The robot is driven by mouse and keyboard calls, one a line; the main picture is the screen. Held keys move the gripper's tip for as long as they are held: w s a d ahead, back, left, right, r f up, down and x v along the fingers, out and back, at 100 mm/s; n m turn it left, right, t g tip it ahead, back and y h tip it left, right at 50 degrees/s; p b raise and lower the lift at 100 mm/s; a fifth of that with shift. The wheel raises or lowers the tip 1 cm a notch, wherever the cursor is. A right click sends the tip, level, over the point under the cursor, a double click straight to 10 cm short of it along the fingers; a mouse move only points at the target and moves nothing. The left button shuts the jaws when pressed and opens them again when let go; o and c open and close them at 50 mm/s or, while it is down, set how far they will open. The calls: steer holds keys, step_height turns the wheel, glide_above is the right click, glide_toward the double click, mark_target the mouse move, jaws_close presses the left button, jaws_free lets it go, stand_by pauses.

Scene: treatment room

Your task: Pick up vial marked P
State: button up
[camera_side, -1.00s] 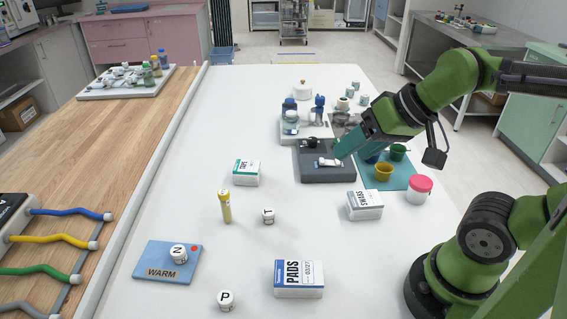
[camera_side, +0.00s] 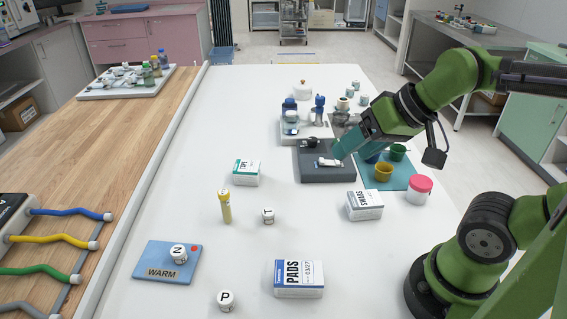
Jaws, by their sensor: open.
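The vial marked P (camera_side: 226,301) is a small white vial with a black letter. It stands at the near edge of the white table, left of the PADS box. My gripper (camera_side: 337,154) is open, far from it, over the dark grey tray (camera_side: 325,175) near the middle of the table. Its fingertips are close to a small white item (camera_side: 327,162) on that tray; I cannot tell if they touch it. A vial marked N (camera_side: 179,254) stands on the blue WARM pad (camera_side: 152,272). Another white vial (camera_side: 268,215) stands near the yellow tube.
The PADS box (camera_side: 299,278) stands right of vial P. A yellow tube (camera_side: 225,207), TAPE box (camera_side: 247,172), SWABS box (camera_side: 365,205) and red-lidded jar (camera_side: 419,190) stand farther back. Coloured cups, including a yellow one (camera_side: 384,172), sit on a teal mat (camera_side: 402,182).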

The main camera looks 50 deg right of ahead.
steer(key=w+a+f+n+g, duration=0.1)
steer(key=w+a+n+g, duration=0.1)
steer(key=a, duration=0.4)
steer(key=w+a+f+n+g, duration=0.2)
steer(key=w+a, duration=0.1)
steer(key=a, duration=0.2)
steer(key=m+g+h, duration=0.1)
steer(key=g+h, duration=0.1)
steer(key=g, duration=0.1)
glide_above(225, 297)
step_height(225, 297, down, 3)
step_height(225, 297, down, 17)
steer(key=shift+r, duration=0.1)
steer(key=c, duration=1.1)
